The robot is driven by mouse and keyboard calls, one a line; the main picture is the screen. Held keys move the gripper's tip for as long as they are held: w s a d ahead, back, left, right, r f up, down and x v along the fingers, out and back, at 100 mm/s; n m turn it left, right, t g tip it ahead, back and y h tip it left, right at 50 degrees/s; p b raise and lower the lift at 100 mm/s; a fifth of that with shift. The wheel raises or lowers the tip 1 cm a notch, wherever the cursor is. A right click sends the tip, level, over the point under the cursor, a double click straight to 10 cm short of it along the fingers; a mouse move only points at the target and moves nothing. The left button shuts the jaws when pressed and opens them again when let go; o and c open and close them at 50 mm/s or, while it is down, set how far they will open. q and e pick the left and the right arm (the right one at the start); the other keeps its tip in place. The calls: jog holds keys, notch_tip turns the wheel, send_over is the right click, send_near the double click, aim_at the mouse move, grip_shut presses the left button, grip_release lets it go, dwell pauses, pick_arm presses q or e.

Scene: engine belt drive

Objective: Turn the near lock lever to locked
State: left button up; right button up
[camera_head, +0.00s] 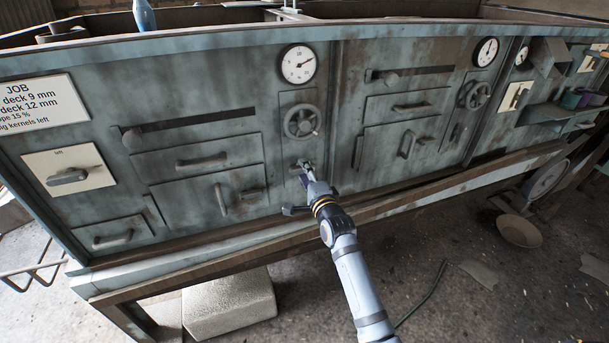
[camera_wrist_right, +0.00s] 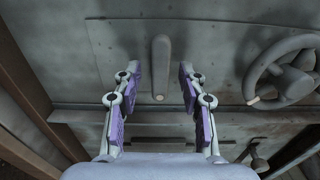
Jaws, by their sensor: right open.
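The near lock lever (camera_wrist_right: 161,66) is a short grey bar on a plate of the machine front, below a handwheel (camera_head: 301,122). In the right wrist view it lies between the two purple-padded fingers of my right gripper (camera_wrist_right: 159,84), with a visible gap on each side. In the head view my right gripper (camera_head: 305,171) is at the lever's plate and hides most of the lever. My right gripper is open and holds nothing. My left gripper is in neither view.
The handwheel also shows at the right of the wrist view (camera_wrist_right: 287,72). A round dial (camera_head: 298,64) is above it. Drawers with handles flank the plate. A wooden rail (camera_head: 400,198) runs below the machine front. A pale block (camera_head: 230,303) is on the floor.

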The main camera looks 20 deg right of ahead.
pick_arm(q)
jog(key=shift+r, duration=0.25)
pick_arm(e)
jog(key=shift+w, duration=0.35)
grip_shut()
